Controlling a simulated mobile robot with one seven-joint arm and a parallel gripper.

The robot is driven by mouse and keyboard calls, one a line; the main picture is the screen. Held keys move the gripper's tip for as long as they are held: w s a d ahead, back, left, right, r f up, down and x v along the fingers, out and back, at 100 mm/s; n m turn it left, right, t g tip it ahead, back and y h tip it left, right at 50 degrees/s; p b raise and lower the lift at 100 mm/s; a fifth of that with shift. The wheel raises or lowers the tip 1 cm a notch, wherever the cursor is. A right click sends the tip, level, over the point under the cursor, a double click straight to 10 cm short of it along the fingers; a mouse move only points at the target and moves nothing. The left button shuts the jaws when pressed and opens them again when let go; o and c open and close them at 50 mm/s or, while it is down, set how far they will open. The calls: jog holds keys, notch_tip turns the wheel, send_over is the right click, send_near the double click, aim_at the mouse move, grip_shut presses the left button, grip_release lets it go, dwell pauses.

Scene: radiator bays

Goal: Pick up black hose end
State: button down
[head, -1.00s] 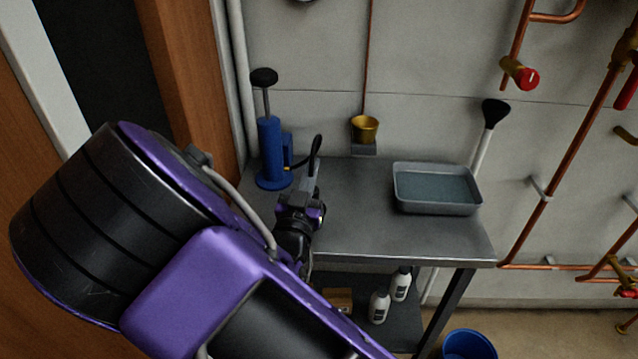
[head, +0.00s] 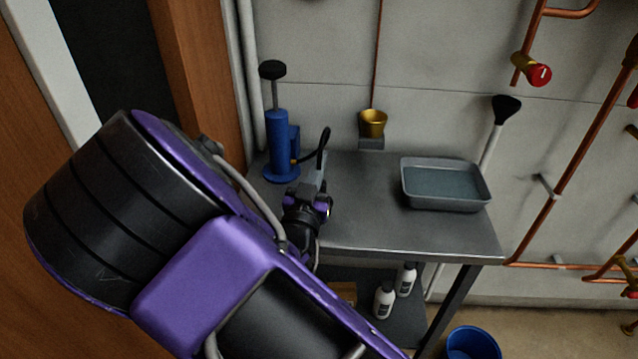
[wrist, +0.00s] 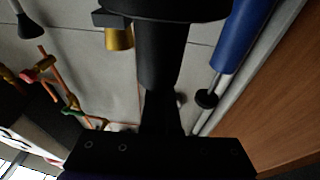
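The blue hand pump (head: 281,148) stands upright at the back left of the metal bench in the head view. Its black hose (head: 324,139) leaves a brass fitting low on the pump, arches up and comes down at my gripper (head: 319,165). The gripper is just right of the pump, low over the bench, with its grey fingers at the hose's lower end. The hose end itself is hidden there, and I cannot tell whether the fingers are closed on it. In the wrist view the blue pump (wrist: 240,35) is at upper right; dark parts fill the middle.
A grey tray (head: 446,204) sits on the bench (head: 375,233) at right. A brass cup (head: 373,123) is on the wall behind. A black-headed brush (head: 506,108) leans at right, near copper pipes. White bottles (head: 384,301) stand on the lower shelf. A blue bucket (head: 472,345) is on the floor.

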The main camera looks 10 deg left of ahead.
jog(key=shift+w+d+r+g+p, duration=0.1)
jog(key=shift+w+r+g+p, duration=0.05)
jog(key=shift+r+g+p, duration=0.7)
jog(key=shift+w+d+r+g+p, duration=0.1)
jog(key=shift+r+g+p, duration=0.45)
jog(key=shift+r, duration=0.45)
jog(key=shift+c, duration=1.6)
grip_release()
